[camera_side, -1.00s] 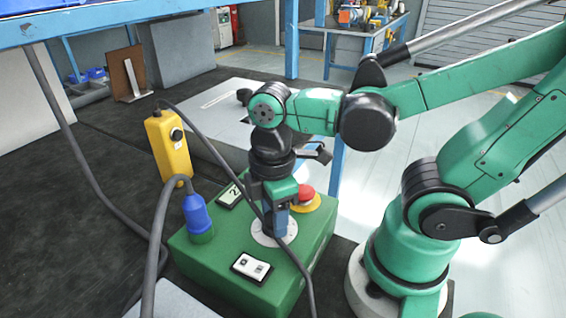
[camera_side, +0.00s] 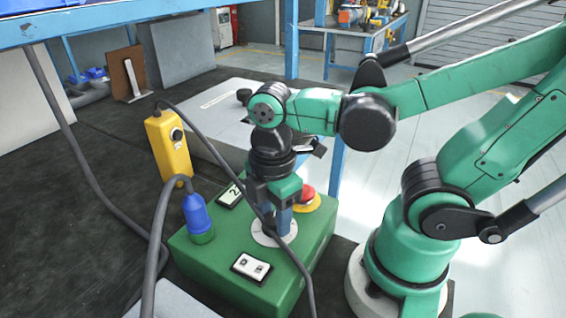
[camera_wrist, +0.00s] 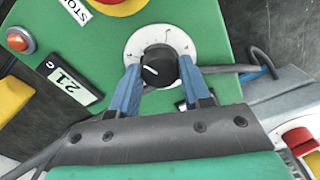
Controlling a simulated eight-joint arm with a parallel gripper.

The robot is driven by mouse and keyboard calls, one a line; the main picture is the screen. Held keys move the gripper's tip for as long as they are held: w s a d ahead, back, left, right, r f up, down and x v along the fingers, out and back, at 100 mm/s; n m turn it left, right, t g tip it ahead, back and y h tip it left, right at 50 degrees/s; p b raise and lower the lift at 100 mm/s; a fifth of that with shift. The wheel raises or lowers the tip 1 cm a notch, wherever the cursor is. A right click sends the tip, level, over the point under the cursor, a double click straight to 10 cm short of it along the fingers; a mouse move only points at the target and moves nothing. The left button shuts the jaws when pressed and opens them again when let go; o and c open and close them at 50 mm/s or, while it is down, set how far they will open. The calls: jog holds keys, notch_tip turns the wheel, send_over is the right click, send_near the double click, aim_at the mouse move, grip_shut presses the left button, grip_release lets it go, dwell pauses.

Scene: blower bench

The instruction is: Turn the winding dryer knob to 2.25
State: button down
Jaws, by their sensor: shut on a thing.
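The winding dryer knob (camera_wrist: 158,72) is black with a white pointer line and sits in the middle of a round white dial (camera_wrist: 187,45). The dial's edge also shows in the side view (camera_side: 262,240). In the wrist view the pointer slants up and left; the dial figures are too small to read. My gripper (camera_wrist: 159,67) points down at the knob, its two blue fingers shut on either side of it. In the side view my gripper (camera_side: 278,222) stands over the dial and hides the knob. The dial is on a green box (camera_side: 215,262).
A small display (camera_wrist: 68,83) reads about 21 C. A red stop button (camera_side: 307,193) on a yellow base is close behind my gripper. A white switch (camera_side: 251,267), a blue plug (camera_side: 196,213) and a yellow pendant (camera_side: 168,145) are near. A dark cable passes in front of my gripper.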

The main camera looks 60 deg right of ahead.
aim_at(274, 218)
jog(key=shift+c, duration=2)
grip_release()
jog(key=shift+r, duration=0.1)
jog(key=shift+r, duration=2.7)
jog(key=w+d+m+t, duration=0.1)
jog(key=w+m+t, duration=0.1)
jog(key=m, duration=0.2)
jog(key=w+d+m+t, duration=0.1)
jog(key=w+m+t, duration=0.1)
jog(key=m, duration=0.2)
jog(key=w+d+f+m+t, duration=0.1)
jog(key=w+m+t, duration=0.1)
jog(key=m, duration=0.2)
jog(key=shift+w+d+f, duration=0.1)
jog(key=shift+w+d, duration=0.1)
jog(key=shift+w+d+m+t, duration=0.25)
jog(key=shift+w+m+t, duration=0.25)
jog(key=shift+m, duration=0.4)
